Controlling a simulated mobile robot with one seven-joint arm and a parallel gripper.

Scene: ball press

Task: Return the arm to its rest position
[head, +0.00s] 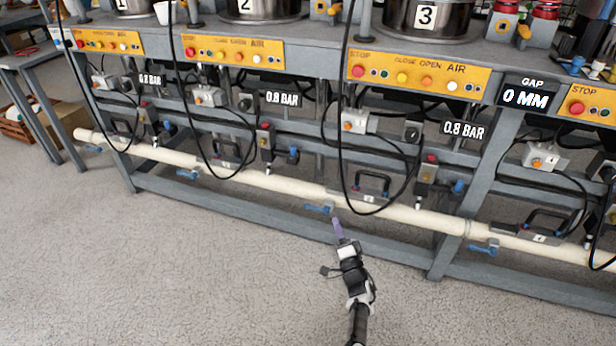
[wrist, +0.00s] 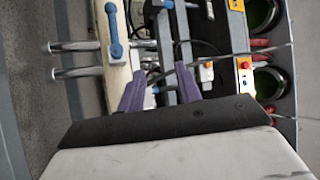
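My gripper (head: 338,228) is low in front of the middle of the press bench, at the end of my dark arm, which reaches up from the bottom edge of the head view. Its purple fingers overlap there. In the wrist view my gripper (wrist: 160,86) has two purple fingers set apart with nothing held between them. In the head view a blue valve handle (head: 318,209) on the cream pipe shows just left of the fingertips. A blue handle (wrist: 114,35) also shows beyond the left finger in the wrist view. I cannot tell contact from these views.
The grey bench (head: 310,70) carries numbered presses, yellow button panels (head: 420,78) and hanging black hoses. A cream pipe (head: 270,180) runs along its lower frame with several blue handles. The carpet (head: 180,270) in front is clear. A side table (head: 30,58) stands far left.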

